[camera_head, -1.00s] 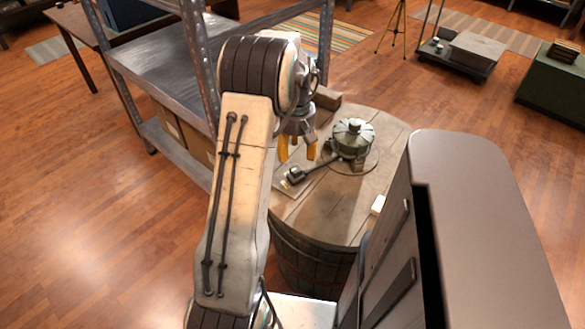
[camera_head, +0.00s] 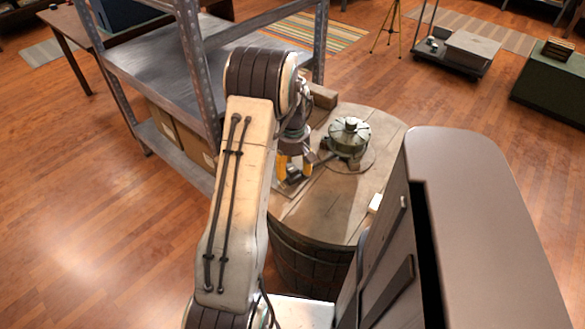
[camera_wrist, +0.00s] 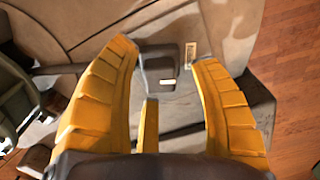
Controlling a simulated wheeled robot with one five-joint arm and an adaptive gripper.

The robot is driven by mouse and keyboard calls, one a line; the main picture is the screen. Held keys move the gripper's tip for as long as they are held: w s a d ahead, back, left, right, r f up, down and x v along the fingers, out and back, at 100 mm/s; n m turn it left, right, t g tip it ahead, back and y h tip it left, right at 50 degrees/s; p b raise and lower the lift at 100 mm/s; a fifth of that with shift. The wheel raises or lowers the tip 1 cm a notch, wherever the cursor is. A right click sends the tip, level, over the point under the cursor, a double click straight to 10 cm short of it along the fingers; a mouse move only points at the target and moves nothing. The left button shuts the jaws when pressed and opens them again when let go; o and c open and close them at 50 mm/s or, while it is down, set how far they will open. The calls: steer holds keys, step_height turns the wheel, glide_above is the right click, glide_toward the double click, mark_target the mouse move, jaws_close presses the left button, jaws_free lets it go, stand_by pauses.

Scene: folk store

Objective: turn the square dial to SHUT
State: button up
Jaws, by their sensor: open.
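The square dial (camera_wrist: 158,72) is a dark grey block with a small pale mark, seen in the wrist view between my open fingertips. A small pale label (camera_wrist: 191,54) lies just right of it. In the head view my gripper (camera_head: 294,166), with yellow fingers, is low over the dial's spot on the barrel top and mostly hides it. Contact cannot be told. I cannot read the dial's setting.
A green ribbed drum (camera_head: 349,138) stands on a round base right of my gripper, with a dark bar reaching toward the dial. The wooden barrel (camera_head: 335,215) carries both. A metal shelf (camera_head: 150,70) stands close on the left. A small white block (camera_head: 375,203) lies at the barrel's right edge.

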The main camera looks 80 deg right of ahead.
steer(key=shift+f, duration=0.15)
steer(key=shift+c, duration=0.3)
jaws_close()
stand_by(0.3)
